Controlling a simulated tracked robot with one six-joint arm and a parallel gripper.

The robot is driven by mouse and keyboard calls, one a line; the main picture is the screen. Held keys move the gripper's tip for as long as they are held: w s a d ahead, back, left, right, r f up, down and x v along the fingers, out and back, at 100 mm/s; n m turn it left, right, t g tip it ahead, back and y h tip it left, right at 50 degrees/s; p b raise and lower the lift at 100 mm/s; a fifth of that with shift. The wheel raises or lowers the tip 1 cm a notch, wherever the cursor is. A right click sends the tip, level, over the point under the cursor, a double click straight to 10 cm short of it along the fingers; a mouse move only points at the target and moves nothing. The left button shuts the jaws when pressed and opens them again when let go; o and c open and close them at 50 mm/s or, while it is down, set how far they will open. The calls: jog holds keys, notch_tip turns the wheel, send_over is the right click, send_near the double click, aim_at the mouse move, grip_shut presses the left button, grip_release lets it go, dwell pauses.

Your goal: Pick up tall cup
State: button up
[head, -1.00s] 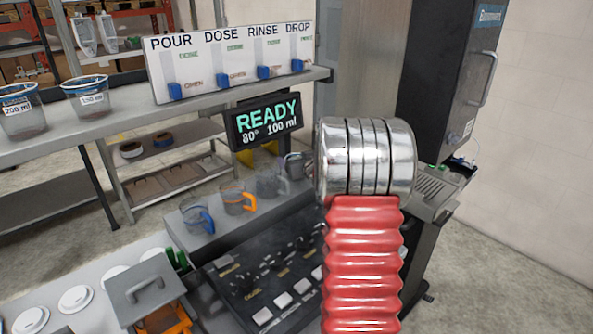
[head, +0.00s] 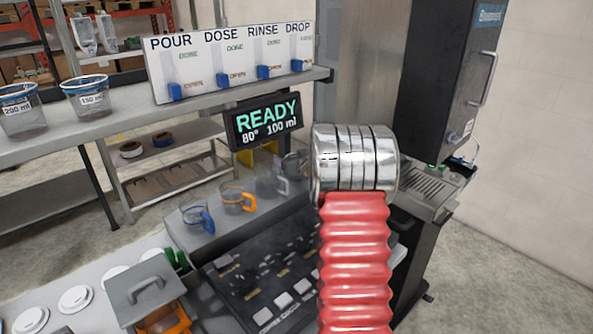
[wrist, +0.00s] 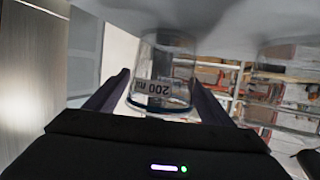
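In the wrist view, which is upside down, a clear cup labelled 200 ml (wrist: 163,70) stands between the two dark fingers of my gripper (wrist: 160,82). The fingers are open, one on each side of the cup. I cannot tell whether they touch it. A second clear cup (wrist: 277,62) stands to its right. In the head view, a clear 200 ml cup (head: 21,108) and a 150 ml cup (head: 88,97) stand on the left of the grey shelf. I cannot tell which cup is the tall cup. My gripper is not visible in the head view.
The shelf (head: 130,112) carries a panel with blue levers (head: 232,62). A READY display (head: 264,120) hangs below. Handled cups, one blue (head: 196,215) and one orange (head: 237,198), stand lower down. A tall dark machine (head: 445,85) is at the right.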

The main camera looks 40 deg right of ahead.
jog(key=c, duration=1.1)
jog(key=shift+o, duration=0.2)
jog(key=shift+r, duration=0.1)
